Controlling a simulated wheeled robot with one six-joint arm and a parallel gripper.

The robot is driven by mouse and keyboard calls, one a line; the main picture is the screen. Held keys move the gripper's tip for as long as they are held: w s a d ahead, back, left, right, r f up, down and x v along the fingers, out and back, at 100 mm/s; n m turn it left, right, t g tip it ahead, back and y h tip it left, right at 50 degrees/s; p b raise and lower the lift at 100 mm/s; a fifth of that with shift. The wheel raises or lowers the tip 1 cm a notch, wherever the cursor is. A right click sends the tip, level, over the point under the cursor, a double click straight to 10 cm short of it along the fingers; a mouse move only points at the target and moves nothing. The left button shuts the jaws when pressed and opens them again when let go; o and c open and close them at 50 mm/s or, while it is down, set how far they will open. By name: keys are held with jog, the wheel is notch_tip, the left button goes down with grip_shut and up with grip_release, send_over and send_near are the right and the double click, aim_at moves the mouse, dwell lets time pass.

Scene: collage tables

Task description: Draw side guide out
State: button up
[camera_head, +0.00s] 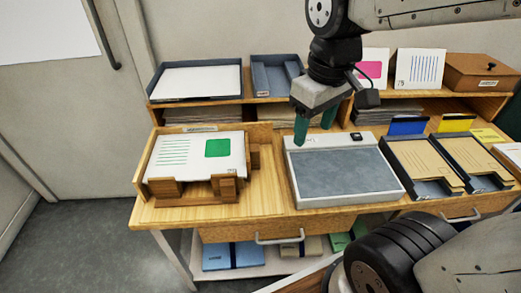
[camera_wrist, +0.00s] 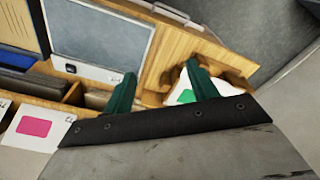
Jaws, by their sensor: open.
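A wooden paper holder (camera_head: 150,157) stands on the left of the wooden table, with a stack of white sheets (camera_head: 195,160) with green print in it. A wooden upright at its right side (camera_head: 254,160) looks like the side guide. It stands close beside the stack; I cannot tell if it touches. My gripper (camera_head: 314,128) is open and empty, above and behind the grey-topped device, to the right of the holder. In the wrist view, its green fingers (camera_wrist: 162,88) point toward the table, and the right finger partly hides the holder and sheets (camera_wrist: 186,98).
The grey-topped device (camera_head: 340,180) stands right of the holder. Two trays of brown envelopes (camera_head: 425,163) stand farther right. Bare tabletop (camera_head: 266,190) lies between holder and device.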

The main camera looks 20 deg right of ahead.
jog(key=w+a+f+n, duration=0.1)
jog(key=w+f+n, duration=0.4)
jog(key=w, duration=0.6)
jog(key=n+g, duration=0.1)
jog(key=n, duration=0.5)
send_near(254, 147)
notch_tip(254, 147, down, 5)
jog(key=shift+s+f, duration=0.1)
notch_tip(254, 147, down, 8)
jog(key=shift+r, duration=0.15)
